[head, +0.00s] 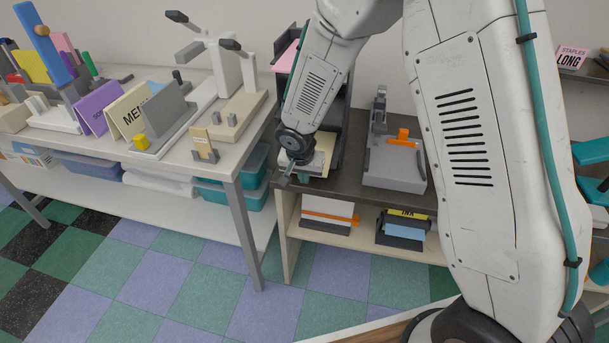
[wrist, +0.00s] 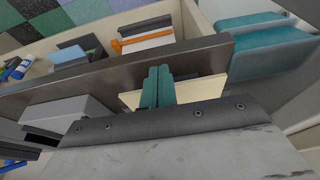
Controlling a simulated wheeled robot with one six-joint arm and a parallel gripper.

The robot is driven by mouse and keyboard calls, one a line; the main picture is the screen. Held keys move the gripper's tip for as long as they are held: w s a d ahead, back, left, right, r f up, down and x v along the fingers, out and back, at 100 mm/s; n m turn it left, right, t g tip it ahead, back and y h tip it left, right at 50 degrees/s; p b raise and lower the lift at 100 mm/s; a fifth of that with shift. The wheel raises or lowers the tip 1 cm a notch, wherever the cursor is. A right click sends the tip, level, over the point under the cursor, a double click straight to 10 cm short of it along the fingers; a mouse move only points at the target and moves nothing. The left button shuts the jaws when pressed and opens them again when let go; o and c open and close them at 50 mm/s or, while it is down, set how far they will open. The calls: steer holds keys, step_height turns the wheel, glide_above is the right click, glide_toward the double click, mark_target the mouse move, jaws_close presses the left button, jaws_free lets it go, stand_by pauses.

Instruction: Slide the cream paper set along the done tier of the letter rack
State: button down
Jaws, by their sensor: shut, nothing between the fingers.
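The cream paper set (head: 325,143) lies low in the dark letter rack (head: 347,112), partly hidden behind my arm's wrist. In the wrist view the cream set (wrist: 202,89) shows as a pale sheet on both sides of my fingers. My gripper (head: 287,180) is at the front of the rack's low tier, over the counter's front left corner. In the wrist view my teal fingers (wrist: 157,76) are pressed together with nothing between them, in front of the cream set's edge. I cannot tell whether they touch it. Any tier label is hidden.
A grey machine (head: 395,165) with an orange part stands right of the rack on the dark counter (head: 345,192). Below, a shelf (head: 365,236) holds paper holders. A white table (head: 225,162) with signs and a press stands left, teal bins (head: 230,193) beneath. Pink paper (head: 288,57) lies higher in the rack.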

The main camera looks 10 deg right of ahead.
steer(key=s+a+r, duration=0.3)
steer(key=s+r, duration=0.3)
steer(key=r, duration=0.4)
steer(key=s+d+r+n, duration=0.1)
steer(key=s+d+r, duration=0.4)
steer(key=s, duration=0.4)
steer(key=s+d+r+n+g+y, duration=0.1)
steer(key=s+d+r+n, duration=0.1)
steer(key=s+d+r, duration=0.2)
steer(key=s+d+r+n, duration=0.2)
steer(key=s+d+r, duration=0.3)
steer(key=s+r, duration=0.4)
steer(key=shift+s+d+r+g+y, duration=0.25)
steer(key=shift+s+d+g+y, duration=0.05)
steer(key=shift+s, duration=2.75)
